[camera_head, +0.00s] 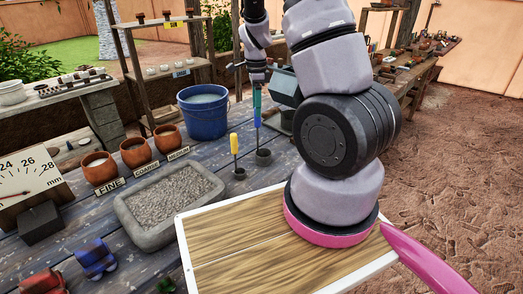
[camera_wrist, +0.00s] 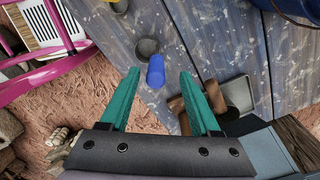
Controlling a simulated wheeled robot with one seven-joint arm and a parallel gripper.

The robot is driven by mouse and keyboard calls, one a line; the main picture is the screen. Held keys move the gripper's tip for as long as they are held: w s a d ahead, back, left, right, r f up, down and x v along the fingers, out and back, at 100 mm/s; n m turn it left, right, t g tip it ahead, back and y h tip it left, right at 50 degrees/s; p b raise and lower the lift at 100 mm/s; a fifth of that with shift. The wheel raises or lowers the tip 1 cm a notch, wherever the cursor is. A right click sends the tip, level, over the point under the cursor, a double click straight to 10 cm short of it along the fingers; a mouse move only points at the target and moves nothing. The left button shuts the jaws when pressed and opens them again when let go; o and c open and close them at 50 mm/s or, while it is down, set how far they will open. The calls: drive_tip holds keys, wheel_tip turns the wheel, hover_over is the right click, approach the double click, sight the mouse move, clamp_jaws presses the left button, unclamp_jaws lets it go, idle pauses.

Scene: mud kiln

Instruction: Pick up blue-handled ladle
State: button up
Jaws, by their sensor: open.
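The blue-handled ladle stands upright on the grey-blue table, its blue handle (camera_head: 257,117) on top and its small dark cup (camera_head: 263,157) below. In the wrist view the blue handle (camera_wrist: 155,72) shows end-on between the fingertips, with the dark cup (camera_wrist: 147,46) beyond it. My gripper (camera_head: 257,92) points down over the ladle, its teal fingertips close to the top of the handle. The wrist view shows my gripper (camera_wrist: 159,73) open, one finger on each side of the handle, with gaps between. How deep the handle sits between the fingers is hard to tell.
A yellow-handled ladle (camera_head: 234,145) stands just left of the blue one. A blue bucket (camera_head: 203,118) is behind it, and a stone tray of gravel (camera_head: 168,200) is at left front. Terracotta pots (camera_head: 136,152) stand farther left. A dark box (camera_head: 286,87) is close behind my gripper.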

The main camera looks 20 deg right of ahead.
sight(258, 125)
drive_tip(key=f, duration=0.4)
drive_tip(key=shift+s+d, duration=0.1)
drive_tip(key=shift+s, duration=0.15)
clamp_jaws()
idle(1.1)
